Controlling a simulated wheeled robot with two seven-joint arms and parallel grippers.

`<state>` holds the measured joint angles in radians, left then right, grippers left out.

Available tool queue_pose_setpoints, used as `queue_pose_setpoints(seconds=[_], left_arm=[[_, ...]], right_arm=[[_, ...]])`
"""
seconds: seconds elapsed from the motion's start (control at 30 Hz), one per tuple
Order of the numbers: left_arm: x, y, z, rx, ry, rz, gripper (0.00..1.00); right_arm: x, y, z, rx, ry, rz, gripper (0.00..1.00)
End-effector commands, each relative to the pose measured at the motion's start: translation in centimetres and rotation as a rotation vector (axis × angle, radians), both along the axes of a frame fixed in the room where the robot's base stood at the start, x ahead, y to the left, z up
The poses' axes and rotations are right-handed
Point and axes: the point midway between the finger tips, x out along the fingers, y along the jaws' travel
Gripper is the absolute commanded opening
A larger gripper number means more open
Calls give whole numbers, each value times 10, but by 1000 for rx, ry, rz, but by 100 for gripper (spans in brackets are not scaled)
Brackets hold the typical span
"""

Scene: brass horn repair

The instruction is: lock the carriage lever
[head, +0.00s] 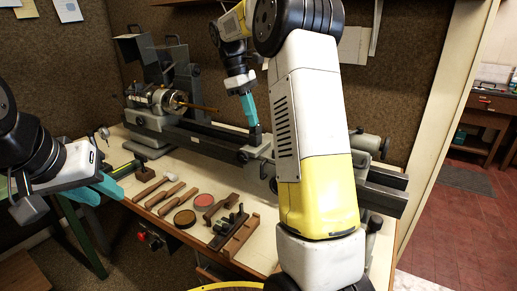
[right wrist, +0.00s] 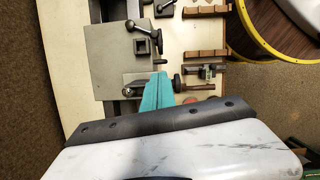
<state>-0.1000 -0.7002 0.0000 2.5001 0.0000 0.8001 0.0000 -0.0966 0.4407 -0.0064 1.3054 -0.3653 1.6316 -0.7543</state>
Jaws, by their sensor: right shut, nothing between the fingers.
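The lathe carriage (right wrist: 122,68) is a grey block on the bed. In the right wrist view it carries a dark lever with a round knob (right wrist: 145,34) and, nearer the fingers, a smaller dark lever or clamp (right wrist: 138,88). I cannot tell which is the carriage lever. My right gripper (right wrist: 158,76) is shut and empty, its teal fingers beside the smaller lever; contact is unclear. In the head view my right gripper (head: 250,108) points down over the carriage (head: 260,147), which my arm partly hides. My left gripper (head: 103,190) is open and empty off the bench's left end.
The lathe headstock (head: 155,103) holds a brass rod at the left. A tailstock (head: 367,143) stands right of my arm. Hand tools, round tins (head: 184,218) and a wooden rack (head: 240,235) lie along the bench front. A yellow-rimmed round thing (right wrist: 250,35) is at the upper right of the wrist view.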

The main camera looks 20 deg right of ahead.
Motion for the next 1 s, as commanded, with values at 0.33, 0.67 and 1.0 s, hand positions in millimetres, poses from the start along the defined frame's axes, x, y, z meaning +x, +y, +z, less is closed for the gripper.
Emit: queue_pose_setpoints(seconds=[0.33, 0.67, 1.0], left_arm=[[0, 0, 0, 0, 0, 0, 32], [0, 0, 0, 0, 0, 0, 32], [0, 0, 0, 0, 0, 0, 32]], right_arm=[[-8, -9, -36, -1, 3, -2, 0], [-23, -28, -98, 0, 0, -3, 0], [-43, -52, -103, 1, -2, -1, 0]])
